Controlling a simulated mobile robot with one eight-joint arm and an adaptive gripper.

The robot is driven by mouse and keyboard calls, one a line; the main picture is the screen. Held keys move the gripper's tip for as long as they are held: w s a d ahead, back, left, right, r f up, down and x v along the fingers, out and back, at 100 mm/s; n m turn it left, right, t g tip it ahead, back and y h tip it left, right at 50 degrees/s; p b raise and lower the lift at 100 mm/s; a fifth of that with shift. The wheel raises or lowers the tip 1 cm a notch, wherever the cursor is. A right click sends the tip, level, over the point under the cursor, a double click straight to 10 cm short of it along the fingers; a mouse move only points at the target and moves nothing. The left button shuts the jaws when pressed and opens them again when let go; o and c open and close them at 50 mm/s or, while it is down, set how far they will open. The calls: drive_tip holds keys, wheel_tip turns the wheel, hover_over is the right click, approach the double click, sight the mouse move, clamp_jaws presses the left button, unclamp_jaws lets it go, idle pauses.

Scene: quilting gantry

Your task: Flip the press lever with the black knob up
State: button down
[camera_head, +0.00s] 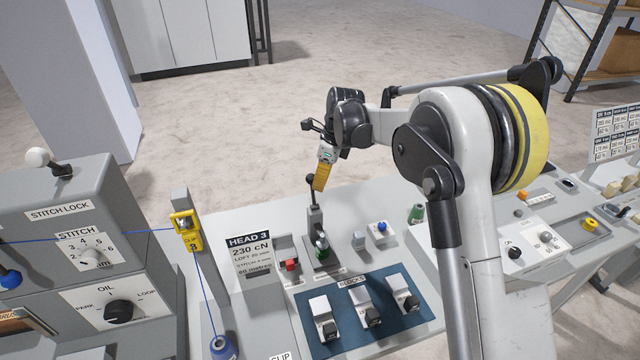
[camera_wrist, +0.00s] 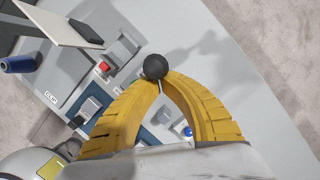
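The press lever has a round black knob (camera_head: 311,178) on a thin stem, rising from a grey upright bracket (camera_head: 316,218) on the console. The lever stands nearly upright in the head view. My gripper (camera_head: 319,188) reaches down from above, its yellow fingertips right beside the knob and upper stem. In the wrist view the knob (camera_wrist: 155,66) sits at the yellow fingertips (camera_wrist: 161,82), overlapping them. The fingers bow out and come together at the tips, so the gripper looks shut. Whether the stem is pinched between the tips or only alongside them, I cannot tell.
A red button (camera_head: 291,265) and the HEAD 3 sign (camera_head: 249,254) stand left of the lever. A blue panel (camera_head: 345,342) with several rocker switches lies in front. A yellow thread guide (camera_head: 187,230) stands further left. The floor behind the console is clear.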

drive_tip(key=shift+p+v, duration=0.4)
drive_tip(key=shift+v, duration=0.45)
drive_tip(key=shift+w+a, duration=0.1)
drive_tip(key=shift+a, duration=0.15)
drive_tip(key=w+d+r+p, duration=0.2)
drive_tip(key=d+r, duration=0.3)
drive_tip(key=r, duration=0.5)
drive_tip(key=shift+w+d+r, duration=0.1)
